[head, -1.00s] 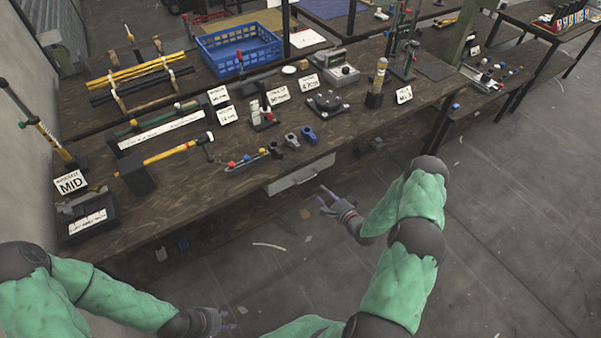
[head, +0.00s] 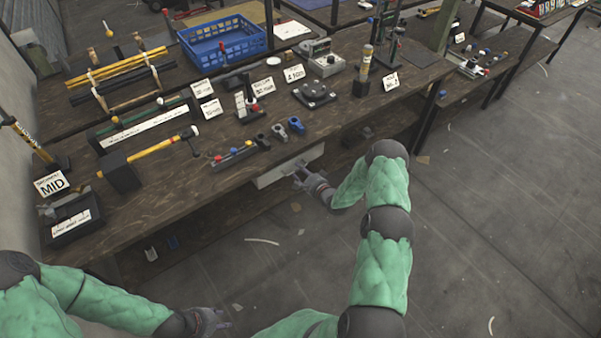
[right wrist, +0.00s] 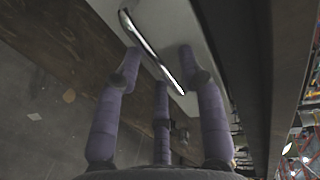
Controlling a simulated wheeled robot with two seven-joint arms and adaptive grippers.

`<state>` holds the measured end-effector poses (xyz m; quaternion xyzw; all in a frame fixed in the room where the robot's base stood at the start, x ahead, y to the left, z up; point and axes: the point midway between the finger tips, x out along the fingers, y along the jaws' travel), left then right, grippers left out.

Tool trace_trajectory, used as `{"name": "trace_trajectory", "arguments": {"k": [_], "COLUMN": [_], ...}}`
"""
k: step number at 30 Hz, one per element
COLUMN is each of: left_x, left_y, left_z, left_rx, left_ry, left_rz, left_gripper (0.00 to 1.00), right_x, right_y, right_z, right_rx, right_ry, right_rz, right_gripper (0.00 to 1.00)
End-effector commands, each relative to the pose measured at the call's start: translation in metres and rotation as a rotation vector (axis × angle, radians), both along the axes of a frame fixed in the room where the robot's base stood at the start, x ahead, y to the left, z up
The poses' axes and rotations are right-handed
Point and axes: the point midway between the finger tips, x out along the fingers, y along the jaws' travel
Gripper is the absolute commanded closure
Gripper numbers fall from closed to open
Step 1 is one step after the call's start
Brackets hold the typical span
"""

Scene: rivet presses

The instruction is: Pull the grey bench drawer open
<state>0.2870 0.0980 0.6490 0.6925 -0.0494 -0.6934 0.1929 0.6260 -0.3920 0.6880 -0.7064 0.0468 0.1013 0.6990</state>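The grey bench drawer (head: 268,180) sits under the front edge of the wooden bench, and its front looks close under the bench top. In the right wrist view its pale front (right wrist: 186,22) carries a shiny bar handle (right wrist: 150,50). My right gripper (head: 301,171) is at the drawer front and covers part of it. In the right wrist view its purple fingers (right wrist: 160,65) are spread, with the handle running between their tips. They do not look closed on it; contact cannot be told. My left gripper (head: 218,320) hangs low, away from the bench; its finger state is unclear.
A blue crate (head: 222,42) stands further back. The floor (head: 480,220) in front of the drawer, right of my arm, is clear.

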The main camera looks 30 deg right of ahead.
Motion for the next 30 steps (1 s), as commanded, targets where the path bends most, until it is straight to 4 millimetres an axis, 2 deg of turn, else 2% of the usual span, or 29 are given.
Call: {"name": "trace_trajectory", "arguments": {"k": [2,3,6,7,15,20,26,30], "left_x": [0.000,0.000,0.000,0.000,0.000,0.000,0.000,0.000], "left_y": [0.000,0.000,0.000,0.000,0.000,0.000,0.000,0.000], "left_z": [0.000,0.000,0.000,0.000,0.000,0.002,0.009,0.013], "left_rx": [0.000,0.000,0.000,0.000,0.000,0.000,0.000,0.000], "left_ry": [0.000,0.000,0.000,0.000,0.000,0.000,0.000,0.000], "left_rz": [0.000,0.000,0.000,0.000,0.000,0.000,0.000,0.000], "left_gripper": [0.60,0.60,0.60,0.60,0.60,0.60,0.60,0.60], "right_x": [0.000,0.000,0.000,0.000,-0.002,-0.012,-0.047,-0.083], "right_y": [0.000,0.000,0.000,0.000,0.000,-0.001,-0.004,-0.008], "right_z": [0.000,0.000,0.000,0.000,0.000,0.000,0.001,0.000], "right_rx": [0.000,0.000,0.000,0.000,0.000,0.000,0.001,0.003], "right_ry": [0.000,0.000,0.000,0.000,0.001,0.003,0.004,0.005], "right_rz": [0.000,0.000,0.000,0.000,0.000,0.000,-0.002,-0.005], "right_gripper": [0.60,0.66,0.94,1.00,1.00,1.00,1.00,1.00]}}
